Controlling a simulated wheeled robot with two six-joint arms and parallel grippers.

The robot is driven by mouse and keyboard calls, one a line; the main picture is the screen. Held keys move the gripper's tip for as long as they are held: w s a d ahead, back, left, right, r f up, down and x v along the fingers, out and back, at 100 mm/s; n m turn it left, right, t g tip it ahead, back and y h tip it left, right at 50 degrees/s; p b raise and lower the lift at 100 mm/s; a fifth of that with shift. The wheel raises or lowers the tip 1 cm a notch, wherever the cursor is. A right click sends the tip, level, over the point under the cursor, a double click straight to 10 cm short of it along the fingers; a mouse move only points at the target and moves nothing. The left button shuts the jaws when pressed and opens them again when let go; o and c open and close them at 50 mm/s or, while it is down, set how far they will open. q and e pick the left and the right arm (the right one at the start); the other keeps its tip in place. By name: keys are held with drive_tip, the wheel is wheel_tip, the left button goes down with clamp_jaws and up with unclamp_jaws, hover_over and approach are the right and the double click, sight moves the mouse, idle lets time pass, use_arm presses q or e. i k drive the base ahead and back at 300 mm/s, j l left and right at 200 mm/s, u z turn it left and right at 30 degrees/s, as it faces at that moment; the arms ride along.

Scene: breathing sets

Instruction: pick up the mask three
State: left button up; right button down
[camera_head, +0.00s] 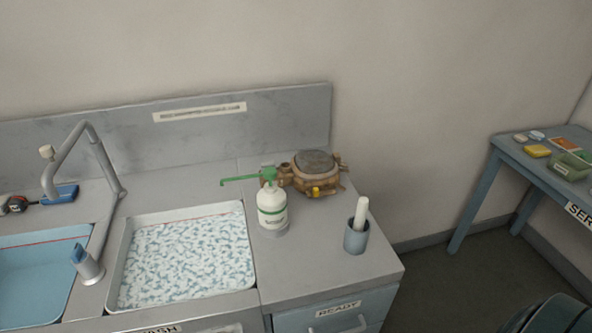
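I cannot make out a mask marked three in the head view. A small black and red item (17,204) lies on the counter at the far left, partly cut off by the picture edge, and I cannot tell what it is. A brass-coloured device (313,178) with a round dark top sits at the back of the counter, right of the sink. Neither of my grippers is in view.
A basin (185,260) of foamy water and a blue basin (35,280) lie under a bent tap (107,165). A white spray bottle (272,207) and a grey cup (356,238) with a white stick stand right. A blue table (515,175) with small items stands far right, across open floor.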

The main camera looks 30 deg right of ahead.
sight(309, 169)
drive_tip(key=l, duration=1.9)
drive_tip(key=l+u, duration=0.2)
drive_tip(key=l, duration=0.25)
drive_tip(key=k+l+u, duration=0.2)
drive_tip(key=l, duration=0.3)
drive_tip(key=l+u, duration=0.2)
drive_tip(key=l, duration=0.25)
drive_tip(key=k+l+u, duration=0.25)
drive_tip(key=l, duration=0.2)
drive_tip(key=i+u, duration=0.1)
drive_tip(key=u, duration=1.05)
